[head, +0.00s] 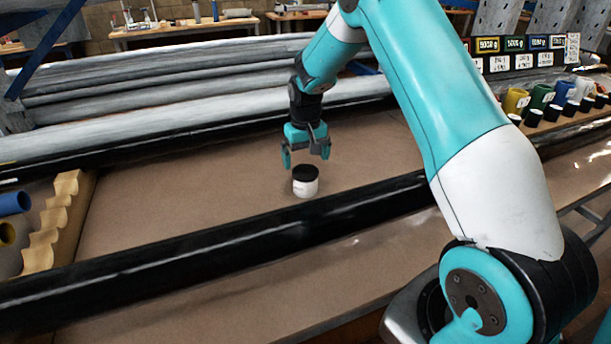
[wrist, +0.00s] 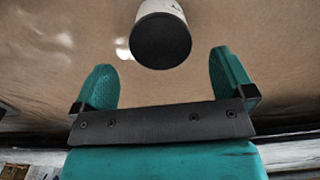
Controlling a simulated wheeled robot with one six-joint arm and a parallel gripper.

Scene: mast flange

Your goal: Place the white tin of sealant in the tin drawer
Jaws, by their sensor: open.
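The white tin (head: 305,186) with a black lid stands upright on the brown bench top, between two long black pipes. My gripper (head: 306,160) hangs just above and behind the tin, pointing down, with its teal fingers apart and nothing between them. In the wrist view the tin (wrist: 160,35) shows lid first, ahead of the gap between the open fingers (wrist: 163,80), and no finger touches it. I cannot make out the tin drawer in either view.
A black pipe (head: 230,243) runs across in front of the tin, and another (head: 140,143) lies behind it. A notched wooden block (head: 50,225) stands at the left. Coloured cups (head: 540,97) and small black-lidded tins stand at the right under labels. Bare bench surrounds the tin.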

